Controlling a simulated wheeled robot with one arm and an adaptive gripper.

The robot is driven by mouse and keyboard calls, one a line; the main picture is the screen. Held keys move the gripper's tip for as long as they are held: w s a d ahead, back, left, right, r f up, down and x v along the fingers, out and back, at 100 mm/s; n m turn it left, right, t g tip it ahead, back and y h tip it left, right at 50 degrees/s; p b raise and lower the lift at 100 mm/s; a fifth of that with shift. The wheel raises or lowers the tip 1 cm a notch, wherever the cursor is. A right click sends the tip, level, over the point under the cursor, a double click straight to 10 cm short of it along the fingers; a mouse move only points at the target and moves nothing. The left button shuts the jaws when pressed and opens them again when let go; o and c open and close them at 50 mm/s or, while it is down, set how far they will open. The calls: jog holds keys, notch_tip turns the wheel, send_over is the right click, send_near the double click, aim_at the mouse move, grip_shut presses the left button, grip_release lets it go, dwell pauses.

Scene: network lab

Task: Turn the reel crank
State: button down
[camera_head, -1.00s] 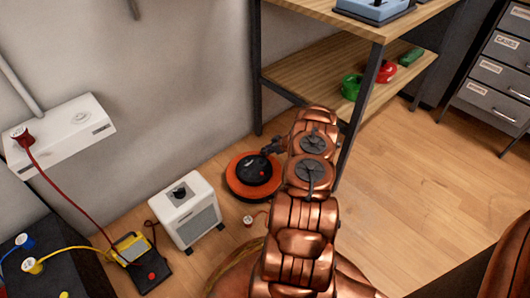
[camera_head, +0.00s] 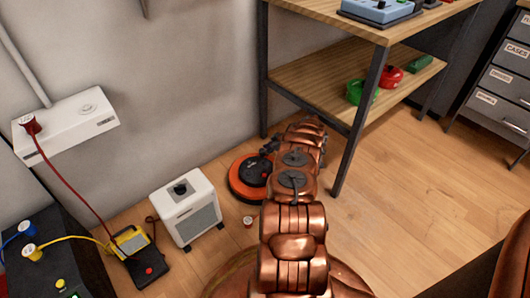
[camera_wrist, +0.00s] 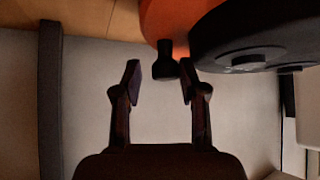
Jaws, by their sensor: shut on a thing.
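The reel, orange-rimmed (camera_head: 237,184) with a black hub (camera_head: 257,173), lies on the floor between the white heater box and the shelf. In the wrist view its orange side (camera_wrist: 165,18) and black disc (camera_wrist: 250,35) fill the top. A short dark crank knob (camera_wrist: 165,63) sticks out from it toward my gripper. My gripper (camera_wrist: 159,78) is shut on this knob, one finger on each side of it. In the head view my gripper (camera_head: 269,147) is small at the reel's far right edge, and my arm hides part of the reel's right side.
A white box (camera_head: 186,205) stands left of the reel. A small red-and-white plug (camera_head: 248,221) lies on the floor in front. A shelf post (camera_head: 353,130) and lower shelf (camera_head: 315,92) are close on the right. Open floor lies farther right.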

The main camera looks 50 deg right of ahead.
jog(key=shift+w+d+r, duration=0.2)
jog(key=shift+d+r, duration=0.35)
jog(key=shift+d, duration=0.25)
jog(key=c, duration=0.9)
grip_release()
jog(key=shift+c, duration=0.2)
jog(key=shift+o, duration=0.3)
jog(key=shift+a+f, duration=0.35)
jog(key=shift+a, duration=0.25)
jog(key=shift+a+f, duration=0.1)
jog(key=shift+a, duration=0.05)
